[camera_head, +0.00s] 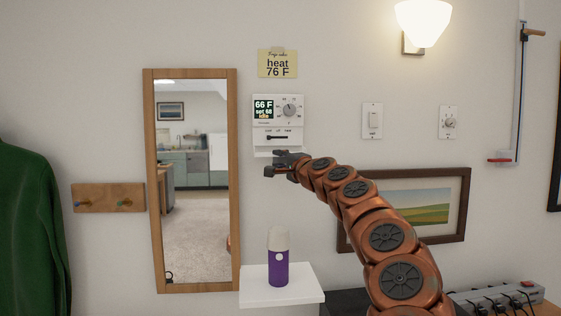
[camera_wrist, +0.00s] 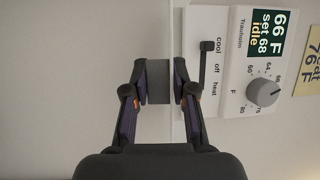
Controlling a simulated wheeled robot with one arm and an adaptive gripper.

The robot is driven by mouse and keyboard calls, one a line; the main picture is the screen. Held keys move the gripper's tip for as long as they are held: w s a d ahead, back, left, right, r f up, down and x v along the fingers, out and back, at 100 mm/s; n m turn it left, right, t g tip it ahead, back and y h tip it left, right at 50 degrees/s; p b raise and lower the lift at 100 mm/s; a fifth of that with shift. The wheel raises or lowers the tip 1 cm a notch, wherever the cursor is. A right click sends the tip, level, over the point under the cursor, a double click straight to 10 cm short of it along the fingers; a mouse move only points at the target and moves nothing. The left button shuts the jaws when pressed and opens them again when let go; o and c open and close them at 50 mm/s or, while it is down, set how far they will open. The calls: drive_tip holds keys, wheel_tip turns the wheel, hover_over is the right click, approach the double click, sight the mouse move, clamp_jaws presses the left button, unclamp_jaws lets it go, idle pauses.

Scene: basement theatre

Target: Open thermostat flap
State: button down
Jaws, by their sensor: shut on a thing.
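The white thermostat (camera_head: 278,122) hangs on the wall right of the mirror. Its screen reads 66 F, set 68, idle. Its round dial (camera_wrist: 262,92) and dark mode slider (camera_wrist: 205,62) show uncovered. A white lip (camera_head: 262,154) shows at its lower edge. My gripper (camera_head: 273,163) is at this lower edge, coming from the lower right. In the wrist view its fingers (camera_wrist: 159,84) close on a grey piece (camera_wrist: 159,72) beside the thermostat, apparently part of the flap. The flap's full outline and exact angle are hard to tell, partly hidden by my fingers.
A yellow note (camera_head: 278,63) above reads heat 76 F. The wood-framed mirror (camera_head: 233,180) is close on the left. Below is a white shelf (camera_head: 290,295) with a purple bottle (camera_head: 279,262). A framed picture (camera_head: 460,200) hangs behind my arm; a light switch (camera_head: 372,120) is farther right.

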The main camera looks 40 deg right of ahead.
drive_tip(key=shift+w+f+t+b, duration=0.1)
drive_tip(key=shift+f+t+b, duration=0.2)
drive_tip(key=shift+b, duration=1.05)
drive_tip(key=b, duration=0.2)
drive_tip(key=n+t+b, duration=0.1)
drive_tip(key=b, duration=0.1)
drive_tip(key=shift+w+d+f, duration=0.25)
drive_tip(key=shift+f, duration=0.05)
drive_tip(key=shift+w+d+f+t+b, duration=0.15)
drive_tip(key=shift+t+b, duration=0.35)
drive_tip(key=shift+b, duration=0.55)
drive_tip(key=c, duration=1)
unclamp_jaws()
drive_tip(key=shift+s, duration=0.2)
